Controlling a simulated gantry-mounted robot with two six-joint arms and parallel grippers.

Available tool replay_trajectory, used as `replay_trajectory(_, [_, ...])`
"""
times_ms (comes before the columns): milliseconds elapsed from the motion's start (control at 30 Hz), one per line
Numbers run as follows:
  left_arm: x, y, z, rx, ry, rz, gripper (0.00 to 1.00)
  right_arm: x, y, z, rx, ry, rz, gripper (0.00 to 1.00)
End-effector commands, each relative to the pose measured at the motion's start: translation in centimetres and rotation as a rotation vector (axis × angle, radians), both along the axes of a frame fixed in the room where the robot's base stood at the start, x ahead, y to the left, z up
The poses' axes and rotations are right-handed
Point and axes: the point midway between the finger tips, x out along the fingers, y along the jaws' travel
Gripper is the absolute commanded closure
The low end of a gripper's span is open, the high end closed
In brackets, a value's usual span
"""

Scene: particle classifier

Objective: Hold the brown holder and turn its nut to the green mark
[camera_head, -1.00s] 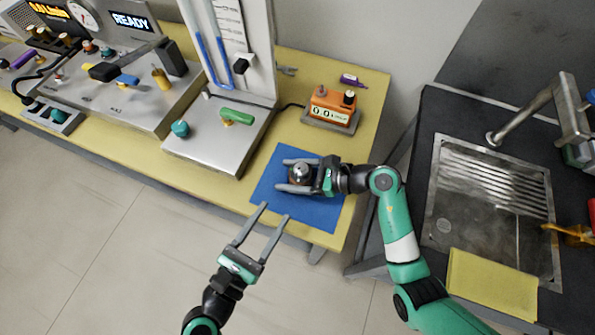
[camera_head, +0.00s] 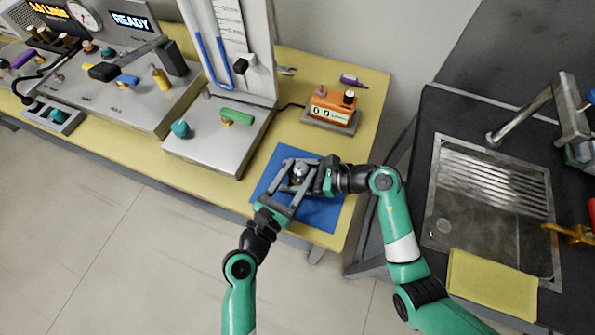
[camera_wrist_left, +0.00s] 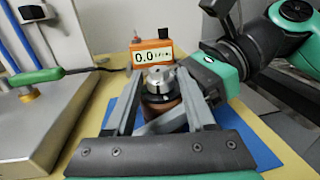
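The brown holder (camera_wrist_left: 165,106) stands upright on the blue mat (camera_head: 318,213), with the silver nut (camera_wrist_left: 158,80) on top; the nut also shows in the head view (camera_head: 299,171). My left gripper (camera_head: 300,168) reaches in from the front, its two fingers open on either side of the holder and nut; gaps show in the left wrist view (camera_wrist_left: 161,72). My right gripper (camera_head: 293,176) comes from the right, its fingers around the holder, one crossing its front low down. Whether they press on it is unclear. I cannot make out a green mark.
An orange box with a display (camera_head: 331,106) stands behind the mat. A metal apparatus with a green handle (camera_head: 238,116) is at its left. A sink (camera_head: 490,205) lies to the right. The two grippers are close together over the mat.

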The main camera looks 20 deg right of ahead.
Motion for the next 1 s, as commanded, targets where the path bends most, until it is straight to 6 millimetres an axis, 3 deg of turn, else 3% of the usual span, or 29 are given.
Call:
replay_trajectory(33, [-0.01, 0.02, 0.00, 0.000, 0.000, 0.000, 0.52, 0.01, 0.01, 0.03, 0.001, -0.001, 0.000, 1.00])
replay_trajectory(300, [-0.02, 0.03, -0.01, -0.001, 0.001, 0.000, 1.00, 0.02, 0.00, 0.03, 0.001, -0.001, 0.000, 1.00])
replay_trajectory(500, [0.10, 0.06, -0.07, 0.001, 0.004, -0.017, 1.00, 0.02, 0.00, 0.03, 0.001, -0.001, -0.001, 1.00])
replay_trajectory(800, [0.46, 0.22, -0.20, 0.005, 0.006, -0.235, 1.00, -0.01, 0.04, 0.01, 0.000, -0.001, 0.001, 1.00])
replay_trajectory(1000, [0.33, 0.26, -0.18, 0.003, 0.002, -0.267, 1.00, 0.00, 0.04, 0.02, 0.000, -0.001, 0.001, 1.00])
